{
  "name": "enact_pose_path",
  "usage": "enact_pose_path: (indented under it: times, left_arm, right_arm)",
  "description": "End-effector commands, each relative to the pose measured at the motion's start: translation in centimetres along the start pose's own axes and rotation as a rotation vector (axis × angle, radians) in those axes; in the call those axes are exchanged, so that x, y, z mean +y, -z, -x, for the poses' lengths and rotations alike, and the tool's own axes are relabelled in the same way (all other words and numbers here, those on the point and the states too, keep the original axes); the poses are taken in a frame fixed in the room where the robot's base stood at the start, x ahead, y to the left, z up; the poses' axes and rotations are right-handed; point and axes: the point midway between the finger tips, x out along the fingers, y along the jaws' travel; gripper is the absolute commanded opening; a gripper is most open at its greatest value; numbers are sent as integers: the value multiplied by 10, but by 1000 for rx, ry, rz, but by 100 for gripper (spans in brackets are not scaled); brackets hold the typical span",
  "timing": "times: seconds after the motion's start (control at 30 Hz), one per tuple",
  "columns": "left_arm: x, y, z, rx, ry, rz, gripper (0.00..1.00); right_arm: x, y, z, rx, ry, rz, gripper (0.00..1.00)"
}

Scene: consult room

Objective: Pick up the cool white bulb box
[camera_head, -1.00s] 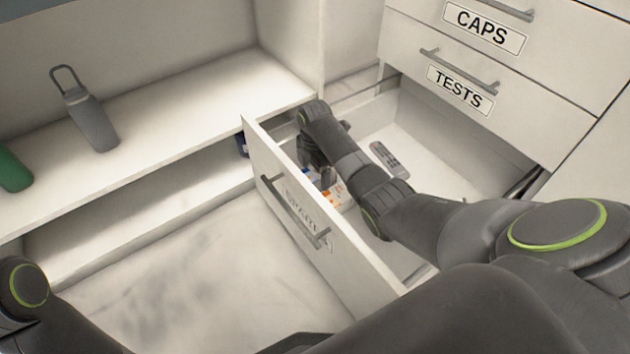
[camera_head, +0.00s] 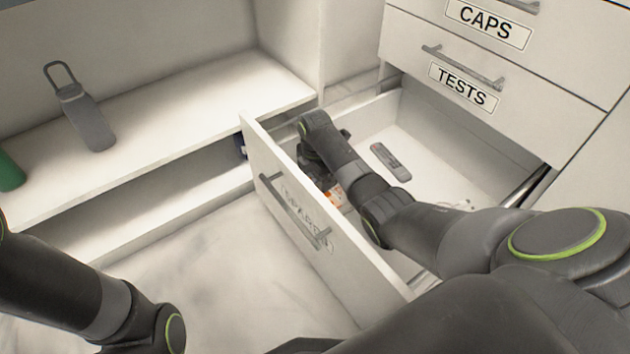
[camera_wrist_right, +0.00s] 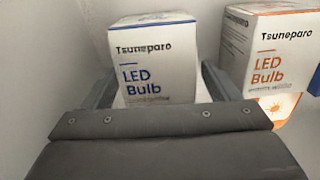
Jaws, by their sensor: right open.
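In the right wrist view, a white LED bulb box with blue lettering (camera_wrist_right: 153,62) stands upright between the two fingers of my right gripper (camera_wrist_right: 159,82). One finger is on each side, and the jaws are open. A similar box with orange lettering (camera_wrist_right: 270,50) stands to its right, just outside the right finger. In the head view, my right gripper (camera_head: 318,170) reaches down into the open drawer just behind its front panel. The orange-marked box (camera_head: 336,198) shows partly there; the blue-marked one is hidden by my arm. My left gripper is out of the picture.
The open drawer (camera_head: 290,215) also holds a grey remote (camera_head: 391,162), apart from the boxes. Closed drawers labelled TESTS (camera_head: 462,88) and CAPS (camera_head: 487,24) are above. A grey bottle (camera_head: 88,118) and a green one (camera_head: 10,172) stand on the shelf at left.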

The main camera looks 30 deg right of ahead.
Motion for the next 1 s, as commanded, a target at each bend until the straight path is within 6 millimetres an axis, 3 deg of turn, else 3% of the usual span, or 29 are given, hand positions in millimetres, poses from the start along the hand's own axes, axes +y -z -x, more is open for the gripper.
enact_pose_path:
  times: [0.13,0.5,1.0]
  left_arm:
    - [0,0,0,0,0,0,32]
    - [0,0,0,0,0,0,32]
    - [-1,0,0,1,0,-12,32]
  right_arm:
    - [0,0,0,0,0,0,82]
    - [0,0,0,0,0,0,34]
    - [0,0,6,0,-2,0,34]
